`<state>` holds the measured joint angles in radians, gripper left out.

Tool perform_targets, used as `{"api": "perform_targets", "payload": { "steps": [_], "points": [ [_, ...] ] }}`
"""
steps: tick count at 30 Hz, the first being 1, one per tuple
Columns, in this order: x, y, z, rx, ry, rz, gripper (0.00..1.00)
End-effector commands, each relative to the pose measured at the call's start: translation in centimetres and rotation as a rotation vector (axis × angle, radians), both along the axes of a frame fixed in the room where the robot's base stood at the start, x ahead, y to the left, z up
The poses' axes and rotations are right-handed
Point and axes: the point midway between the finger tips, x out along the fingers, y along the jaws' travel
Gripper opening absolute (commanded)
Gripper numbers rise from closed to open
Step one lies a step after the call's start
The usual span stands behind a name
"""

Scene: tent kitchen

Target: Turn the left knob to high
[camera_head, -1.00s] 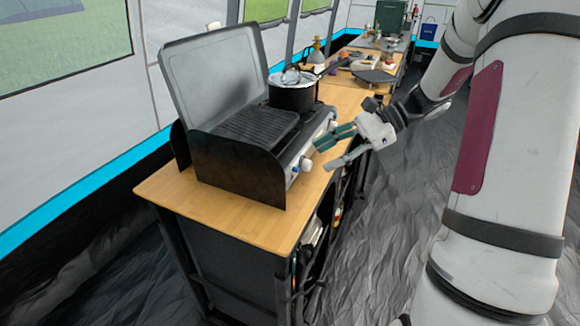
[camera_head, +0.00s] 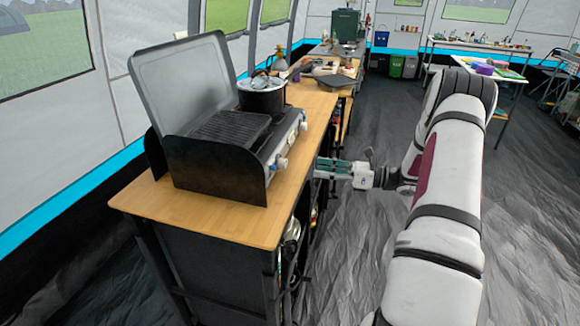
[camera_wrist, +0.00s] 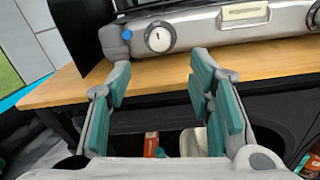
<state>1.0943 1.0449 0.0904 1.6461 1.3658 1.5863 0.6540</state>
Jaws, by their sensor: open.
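The camp stove (camera_head: 215,168) stands on the wooden counter with its lid raised. Its left knob (camera_wrist: 159,39), white with a dark pointer mark, is on the metal front panel in the wrist view; the mark points roughly upward. I take it to be the nearer knob (camera_head: 281,163) in the head view. My gripper (camera_head: 320,168) is open and empty, off the counter's front edge and apart from the knob. In the wrist view its teal-padded fingers (camera_wrist: 160,76) are spread below the knob. Another knob (camera_wrist: 314,16) is cut off at the right edge.
A black pot (camera_head: 262,97) sits on the stove's far side. The wooden counter's front edge (camera_wrist: 75,84) lies between my gripper and the stove, with shelved items below.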

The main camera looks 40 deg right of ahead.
Motion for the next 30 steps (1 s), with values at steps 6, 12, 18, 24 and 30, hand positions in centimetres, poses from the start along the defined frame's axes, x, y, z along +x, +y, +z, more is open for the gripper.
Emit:
{"api": "perform_targets", "payload": {
  "steps": [6, 12, 18, 24, 30],
  "points": [
    [3.3, 3.1, 0.0, -0.001, 0.001, 0.004, 0.48],
    [5.9, 5.2, 0.0, -0.001, 0.001, 0.003, 0.48],
    [7.3, 6.4, 0.0, -0.003, 0.001, 0.002, 0.48],
    [7.6, 6.7, 0.0, -0.003, 0.001, 0.002, 0.48],
    [7.6, 6.6, 0.0, -0.002, 0.001, 0.001, 0.39]
  ]
}}
